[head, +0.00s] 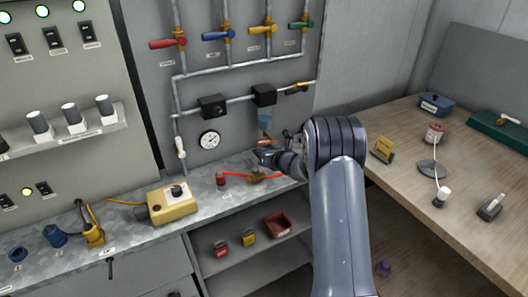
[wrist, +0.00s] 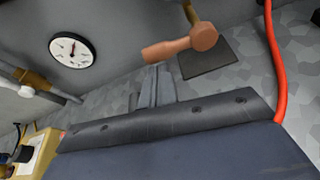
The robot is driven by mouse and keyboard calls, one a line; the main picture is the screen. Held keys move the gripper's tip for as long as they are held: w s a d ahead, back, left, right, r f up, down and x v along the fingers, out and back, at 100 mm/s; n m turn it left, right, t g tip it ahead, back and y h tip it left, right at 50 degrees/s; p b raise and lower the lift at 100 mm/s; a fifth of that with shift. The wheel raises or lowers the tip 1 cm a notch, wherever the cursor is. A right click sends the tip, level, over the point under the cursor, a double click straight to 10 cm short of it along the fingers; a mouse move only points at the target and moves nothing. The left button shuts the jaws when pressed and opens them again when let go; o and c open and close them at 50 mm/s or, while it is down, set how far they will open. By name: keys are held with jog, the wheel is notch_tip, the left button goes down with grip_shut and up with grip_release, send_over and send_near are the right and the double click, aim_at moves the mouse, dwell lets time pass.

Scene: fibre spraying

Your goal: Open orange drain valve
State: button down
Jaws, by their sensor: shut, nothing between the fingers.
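The orange valve handle (wrist: 180,43) shows in the wrist view at the upper middle, lying roughly sideways on a brass stem above a dark square plate on the counter. My gripper (wrist: 154,84) is just below the handle in that view. Its fingers are together and hold nothing. I cannot tell whether they touch the handle. In the head view my gripper (head: 266,156) is low over the back of the counter, below the pipes.
A round gauge (head: 209,139) is on the wall left of my gripper. A red hose (head: 240,175) lies on the counter close by and also passes at the right in the wrist view. A yellow box (head: 173,204) stands further left. Red, blue, yellow and green handles are higher up.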

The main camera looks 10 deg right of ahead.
aim_at(265, 143)
notch_tip(265, 143, up, 2)
jog(key=m+y+p, duration=0.1)
jog(key=m+p, duration=0.1)
jog(key=shift+r+m+y, duration=0.15)
jog(key=shift+m+y, duration=0.15)
jog(key=shift+m, duration=0.1)
jog(key=shift+w+d+r+m+y+p, duration=0.1)
jog(key=shift+d+r+m+y+p, duration=0.15)
jog(key=shift+m, duration=0.3)
jog(key=shift+r+m+y+p, duration=0.15)
jog(key=shift+r+m+y, duration=0.2)
jog(key=shift+m, duration=0.2)
jog(key=m, duration=0.1)
jog(key=d+r+m+y, duration=0.1)
jog(key=m, duration=0.1)
jog(key=d+r+m+y, duration=0.1)
jog(key=m, duration=0.1)
jog(key=shift+w+t, duration=0.3)
